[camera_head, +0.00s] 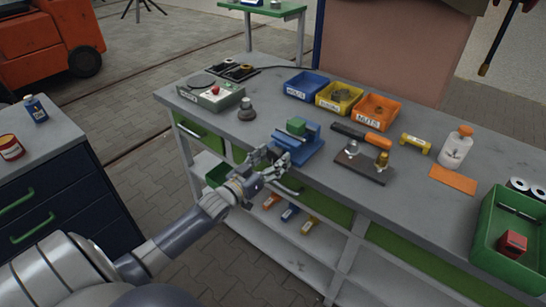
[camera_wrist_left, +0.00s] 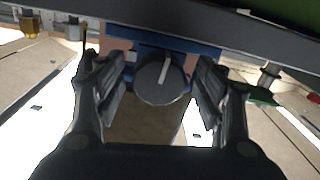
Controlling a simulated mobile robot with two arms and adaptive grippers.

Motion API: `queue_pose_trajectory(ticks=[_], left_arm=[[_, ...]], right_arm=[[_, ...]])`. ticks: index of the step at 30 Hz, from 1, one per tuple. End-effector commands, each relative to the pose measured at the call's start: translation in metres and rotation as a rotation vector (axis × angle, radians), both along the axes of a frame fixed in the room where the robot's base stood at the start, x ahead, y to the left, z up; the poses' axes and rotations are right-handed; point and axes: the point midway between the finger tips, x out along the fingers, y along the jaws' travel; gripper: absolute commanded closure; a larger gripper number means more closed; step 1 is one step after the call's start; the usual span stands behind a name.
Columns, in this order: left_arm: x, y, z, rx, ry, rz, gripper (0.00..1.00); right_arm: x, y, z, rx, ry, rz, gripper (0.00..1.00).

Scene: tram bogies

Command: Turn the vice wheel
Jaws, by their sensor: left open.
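The blue vice (camera_head: 308,147) sits at the front edge of the grey workbench, with a green block (camera_head: 296,126) on it. The vice wheel (camera_wrist_left: 158,80) is a round dark grey disc with a pale stripe across its face, tilted slightly from vertical. In the head view my gripper hides most of the wheel. My left gripper (camera_head: 268,163) is open in front of the vice. In the left wrist view its fingers (camera_wrist_left: 160,70) stand on either side of the wheel, with a visible gap at each side. My right gripper is not in view.
Blue, yellow and orange bins (camera_head: 340,97) stand at the back of the workbench (camera_head: 408,205). A grey knobbed part (camera_head: 247,112) stands left of the vice. A dark plate with fittings (camera_head: 362,165) lies to its right. A green crate (camera_head: 488,235) is at far right.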

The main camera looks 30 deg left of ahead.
Motion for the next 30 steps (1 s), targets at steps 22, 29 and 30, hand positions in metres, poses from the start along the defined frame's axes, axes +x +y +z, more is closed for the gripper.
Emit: queue_pose_trajectory(ticks=[22, 29, 30], left_arm=[[0.0044, -0.0004, 0.0, 0.002, 0.0, 0.0, 0.8], [0.0045, -0.0004, 0.0004, 0.043, -0.003, 0.0, 0.8], [0.0045, -0.0004, 0.0005, 0.059, -0.005, 0.0, 0.8]], right_arm=[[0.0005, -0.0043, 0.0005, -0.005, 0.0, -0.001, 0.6], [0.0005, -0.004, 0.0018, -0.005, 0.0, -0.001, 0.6], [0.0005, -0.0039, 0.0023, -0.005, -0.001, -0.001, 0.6]])
